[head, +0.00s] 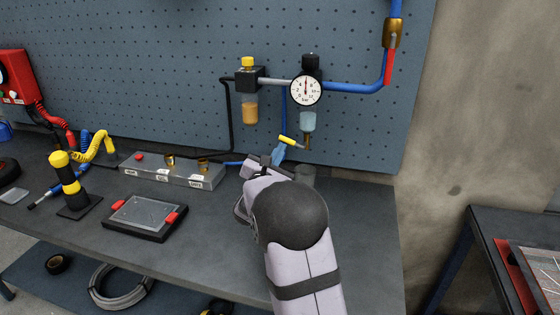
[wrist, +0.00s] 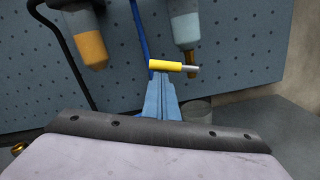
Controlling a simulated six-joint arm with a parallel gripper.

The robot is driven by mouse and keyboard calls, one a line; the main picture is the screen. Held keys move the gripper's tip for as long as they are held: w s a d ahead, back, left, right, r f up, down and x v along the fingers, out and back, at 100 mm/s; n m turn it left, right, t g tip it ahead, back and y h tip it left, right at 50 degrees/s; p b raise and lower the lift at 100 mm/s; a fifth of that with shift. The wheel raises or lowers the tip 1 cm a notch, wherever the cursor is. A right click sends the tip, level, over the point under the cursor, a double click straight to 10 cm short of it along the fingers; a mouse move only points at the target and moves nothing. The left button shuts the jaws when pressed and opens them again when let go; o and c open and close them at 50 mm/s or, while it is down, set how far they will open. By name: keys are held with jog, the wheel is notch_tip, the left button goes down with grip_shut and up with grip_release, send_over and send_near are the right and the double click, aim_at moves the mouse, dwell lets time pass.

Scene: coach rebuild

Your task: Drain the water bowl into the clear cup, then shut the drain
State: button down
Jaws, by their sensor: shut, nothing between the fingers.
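The water bowl (head: 308,122) hangs under the gauge on the pegboard, with pale blue liquid in it. It also shows in the wrist view (wrist: 184,28). A yellow drain lever (head: 287,140) with a grey end lies roughly level below it; in the wrist view the lever (wrist: 164,65) sits just beyond my fingertips. My gripper (head: 279,150) has blue fingers, shut and empty, close to the lever; whether they touch it I cannot tell. The clear cup (wrist: 197,110) stands on the bench behind my fingers, partly hidden; its contents cannot be made out.
An amber bowl (head: 251,110) hangs to the left, beside the round gauge (head: 306,89). A blue pipe (head: 352,88) leads right to a brass valve with a red handle (head: 390,66). A grey manifold block (head: 172,172) lies left of my gripper. The bench's front right is clear.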

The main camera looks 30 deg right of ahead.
notch_tip(320, 180, up, 6)
jog(key=s+d+m+g+b, duration=0.1)
jog(key=s+d+m+b, duration=0.1)
jog(key=m+b, duration=1.1)
jog(key=shift+s+d+m+b, duration=0.3)
jog(key=shift+b, duration=2.6)
jog(key=shift+a, duration=0.1)
jog(key=s+a+b, duration=0.2)
jog(key=s+a, duration=0.2)
jog(key=a, duration=0.6)
jog(key=shift+s+a+f+b, duration=0.15)
jog(key=shift+s+a+b, duration=0.15)
jog(key=shift+b, duration=0.05)
